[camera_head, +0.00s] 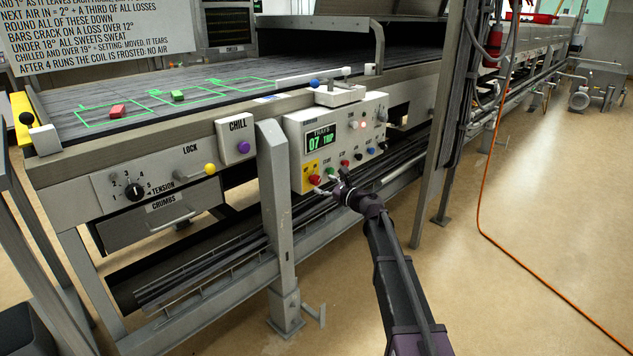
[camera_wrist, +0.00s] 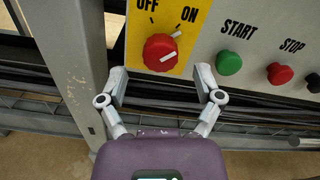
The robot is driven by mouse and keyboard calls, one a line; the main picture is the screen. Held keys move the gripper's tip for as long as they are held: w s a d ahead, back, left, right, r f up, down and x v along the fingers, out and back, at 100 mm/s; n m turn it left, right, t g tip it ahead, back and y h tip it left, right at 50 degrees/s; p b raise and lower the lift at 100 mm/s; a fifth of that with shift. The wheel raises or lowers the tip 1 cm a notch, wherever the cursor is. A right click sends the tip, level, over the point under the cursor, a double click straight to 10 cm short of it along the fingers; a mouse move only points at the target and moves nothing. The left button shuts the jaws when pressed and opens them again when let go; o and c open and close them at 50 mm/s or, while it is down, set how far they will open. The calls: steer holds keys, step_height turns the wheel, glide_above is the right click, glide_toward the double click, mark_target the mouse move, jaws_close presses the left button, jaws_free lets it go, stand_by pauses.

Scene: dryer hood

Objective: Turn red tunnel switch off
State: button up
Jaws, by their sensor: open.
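The red tunnel switch (camera_wrist: 160,52) is a round scalloped knob on a yellow plate (camera_wrist: 196,42) marked OFF and ON. Its white pointer line is turned to the upper right, toward ON. In the head view the red switch (camera_head: 314,180) sits at the lower left of the white control panel (camera_head: 296,130). My gripper (camera_wrist: 160,78) is open and empty, its two fingers spread just below the knob in the picture, one to each side. I cannot tell the depth gap to the knob. In the head view my gripper (camera_head: 327,183) is close in front of the panel's lower edge.
A green START button (camera_wrist: 229,63) and red STOP button (camera_wrist: 280,73) are right of the switch. A grey post (camera_wrist: 68,60) stands at left. The panel display (camera_head: 320,141) reads 07 TRIP. An orange hose (camera_head: 480,210) lies on open floor at right.

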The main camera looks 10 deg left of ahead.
mark_target(318, 181)
steer(key=shift+x, duration=2.05)
steer(key=c, duration=1.2)
